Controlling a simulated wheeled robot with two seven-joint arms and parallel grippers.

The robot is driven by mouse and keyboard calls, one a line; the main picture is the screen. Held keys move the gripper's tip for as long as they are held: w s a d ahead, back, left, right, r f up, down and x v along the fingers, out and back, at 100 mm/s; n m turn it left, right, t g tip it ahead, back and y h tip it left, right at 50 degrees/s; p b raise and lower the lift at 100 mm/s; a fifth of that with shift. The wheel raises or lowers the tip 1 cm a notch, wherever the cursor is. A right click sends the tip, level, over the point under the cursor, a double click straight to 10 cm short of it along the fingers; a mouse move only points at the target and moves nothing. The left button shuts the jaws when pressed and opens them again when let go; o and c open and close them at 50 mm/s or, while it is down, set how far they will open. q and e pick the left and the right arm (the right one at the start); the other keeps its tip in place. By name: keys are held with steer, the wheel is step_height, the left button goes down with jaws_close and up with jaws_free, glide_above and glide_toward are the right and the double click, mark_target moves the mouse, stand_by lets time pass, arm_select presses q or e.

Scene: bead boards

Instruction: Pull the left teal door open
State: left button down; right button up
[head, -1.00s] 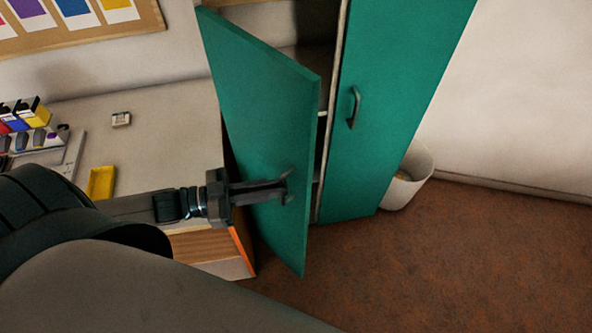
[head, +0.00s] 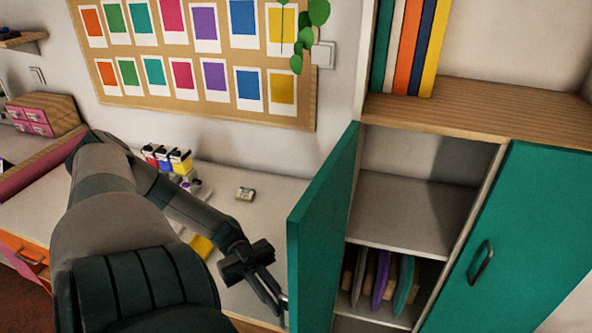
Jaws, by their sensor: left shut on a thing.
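The left teal door (head: 325,235) stands swung well open, its edge turned toward me, and the cabinet inside shows to its right. My left gripper (head: 280,302) is at the outer face of this door, shut on its handle; the handle is mostly hidden by the fingers and the door edge. The right teal door (head: 520,240) is closed, with a dark curved handle (head: 481,262). My right gripper is not in view.
The open cabinet has a bare shelf (head: 410,212) and several upright boards (head: 381,280) below. Books (head: 410,45) stand on the wooden top. A desk (head: 270,200) left of the door holds small boxes (head: 166,158), a yellow tray (head: 202,247) and a small white block (head: 245,194).

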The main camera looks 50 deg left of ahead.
arm_select(q)
steer(key=shift+a+r, duration=0.1)
steer(key=shift+a, duration=0.3)
steer(key=shift+a, duration=0.15)
